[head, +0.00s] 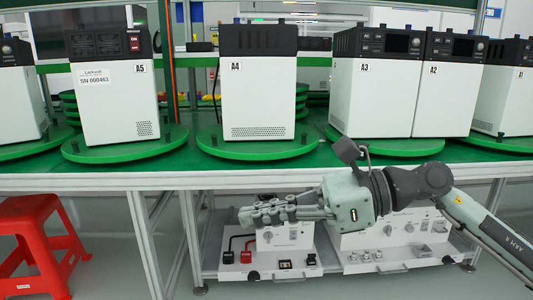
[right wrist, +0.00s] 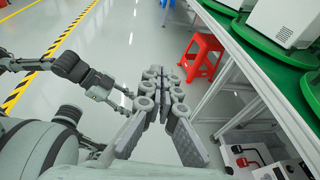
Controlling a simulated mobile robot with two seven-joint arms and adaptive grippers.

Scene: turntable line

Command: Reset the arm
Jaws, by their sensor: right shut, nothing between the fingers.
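My right arm comes in from the right in the head view. Its right gripper (head: 243,216) points left, in front of the table's front edge and below the tabletop. The fingers lie together and hold nothing. In the right wrist view the right gripper (right wrist: 153,74) has its fingertips side by side, with floor beyond them. My left arm shows at the left of the right wrist view, with the left gripper (right wrist: 112,94) small and partly hidden, so its jaws cannot be made out. The left arm is not in the head view.
White boxes A5 (head: 114,104), A4 (head: 258,98), A3 (head: 369,98) and A2 (head: 446,98) stand on green turntables on the green table (head: 190,178). Below is a lower shelf (head: 225,272) with white units. A red stool (head: 35,232) stands left; it also shows in the right wrist view (right wrist: 203,48).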

